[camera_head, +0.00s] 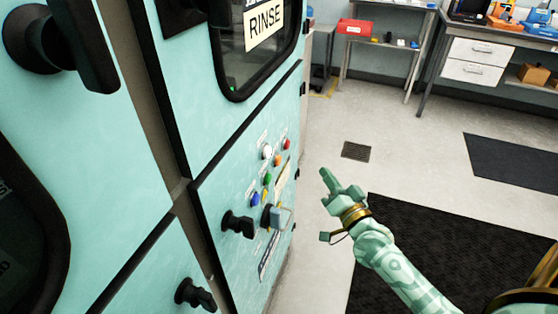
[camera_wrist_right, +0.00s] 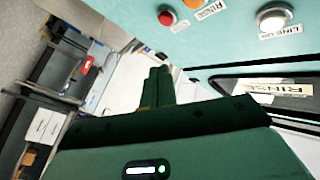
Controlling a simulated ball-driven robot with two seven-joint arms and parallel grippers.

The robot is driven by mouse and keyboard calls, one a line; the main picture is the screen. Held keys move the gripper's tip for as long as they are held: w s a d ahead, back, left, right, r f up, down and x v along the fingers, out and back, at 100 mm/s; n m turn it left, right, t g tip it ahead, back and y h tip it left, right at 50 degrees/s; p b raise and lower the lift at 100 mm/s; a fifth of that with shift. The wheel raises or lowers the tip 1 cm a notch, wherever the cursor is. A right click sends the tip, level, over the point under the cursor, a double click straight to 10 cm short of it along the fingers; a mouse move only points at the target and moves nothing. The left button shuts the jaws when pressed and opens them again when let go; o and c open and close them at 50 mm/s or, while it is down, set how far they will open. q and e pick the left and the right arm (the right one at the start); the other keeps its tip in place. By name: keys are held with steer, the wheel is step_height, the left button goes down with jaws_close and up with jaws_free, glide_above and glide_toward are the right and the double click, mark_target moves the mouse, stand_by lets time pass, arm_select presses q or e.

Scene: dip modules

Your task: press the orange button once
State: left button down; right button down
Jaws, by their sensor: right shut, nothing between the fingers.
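The orange button (camera_head: 277,159) is on the teal cabinet's control panel, just below and left of the red button (camera_head: 286,144) and right of the white button (camera_head: 267,152). In the right wrist view the orange button (camera_wrist_right: 194,3) is cut by the top edge, next to the red button (camera_wrist_right: 166,18). My right gripper (camera_head: 325,175) is shut and empty, right of the panel and apart from it. Its closed fingers also show in the right wrist view (camera_wrist_right: 160,72). My left gripper is not in view.
Green and blue (camera_head: 254,198) buttons sit lower on the panel. Black knobs (camera_head: 237,224) and a grey-blue handle (camera_head: 277,217) stick out below them. A RINSE window (camera_head: 264,30) is above. Open floor with a dark mat (camera_head: 400,225) lies to the right; benches stand behind.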

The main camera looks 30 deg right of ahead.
mark_target(278, 160)
steer(key=shift+w+a, duration=0.1)
steer(key=shift+w, duration=0.05)
steer(key=w+a, duration=0.5)
steer(key=w, duration=0.1)
steer(key=shift+w+a+b, duration=0.2)
steer(key=shift+a+b, duration=0.05)
steer(key=shift+b, duration=0.1)
steer(key=shift+w+a, duration=0.1)
stand_by(1.8)
steer(key=shift+w+a, duration=0.2)
